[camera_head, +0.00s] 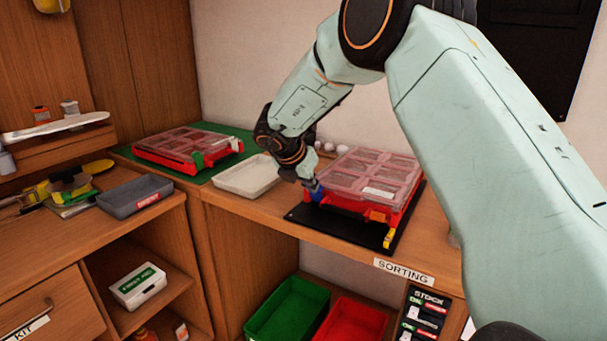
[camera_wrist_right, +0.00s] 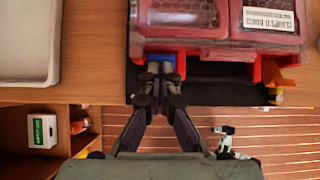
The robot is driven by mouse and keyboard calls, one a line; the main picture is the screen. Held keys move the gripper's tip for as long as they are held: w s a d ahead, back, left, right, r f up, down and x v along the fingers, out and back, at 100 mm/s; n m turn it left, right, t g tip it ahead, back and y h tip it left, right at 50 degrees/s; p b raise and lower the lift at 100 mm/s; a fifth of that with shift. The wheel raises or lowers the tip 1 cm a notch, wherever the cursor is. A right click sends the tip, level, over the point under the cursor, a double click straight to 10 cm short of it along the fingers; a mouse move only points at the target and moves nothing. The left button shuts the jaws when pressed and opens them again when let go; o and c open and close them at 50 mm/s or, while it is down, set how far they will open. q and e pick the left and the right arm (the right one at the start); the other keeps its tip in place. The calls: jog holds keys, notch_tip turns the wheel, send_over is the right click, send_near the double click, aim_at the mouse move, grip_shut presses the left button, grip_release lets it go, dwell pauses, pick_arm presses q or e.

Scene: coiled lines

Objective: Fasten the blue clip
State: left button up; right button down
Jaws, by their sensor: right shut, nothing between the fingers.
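A red case with a clear compartment lid (camera_head: 370,170) sits on a black mat (camera_head: 335,226) on the sorting bench; its lid looks down. The blue clip (camera_head: 317,193) is at the left end of the case's front side. It also shows in the right wrist view (camera_wrist_right: 161,59), just beyond my fingertips. My right gripper (camera_head: 309,184) is shut and empty, its tips at the blue clip, touching or nearly so; in the right wrist view (camera_wrist_right: 160,88) the fingers are together. They partly hide the clip, so I cannot tell whether it is fastened. My left gripper is not in view.
An orange clip (camera_head: 377,216) and a yellow piece (camera_head: 388,239) are at the case's right front. A white tray (camera_head: 247,176) stands left of the case. A second red case (camera_head: 187,149) lies on a green mat. Green and red bins (camera_head: 288,309) are below.

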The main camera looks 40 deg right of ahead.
jog(key=shift+s+d+r+y+p, duration=0.1)
jog(key=shift+d+r+y+p, duration=0.2)
jog(key=shift+p, duration=0.05)
jog(key=shift+d+f, duration=0.1)
jog(key=shift+d, duration=0.1)
jog(key=shift+f, duration=0.1)
jog(key=shift+a, duration=0.35)
jog(key=shift+r, duration=0.25)
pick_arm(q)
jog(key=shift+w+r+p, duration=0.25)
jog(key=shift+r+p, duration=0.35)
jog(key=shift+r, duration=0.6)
pick_arm(e)
jog(key=shift+r, duration=0.6)
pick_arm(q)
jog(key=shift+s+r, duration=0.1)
pick_arm(e)
jog(key=shift+d, duration=0.2)
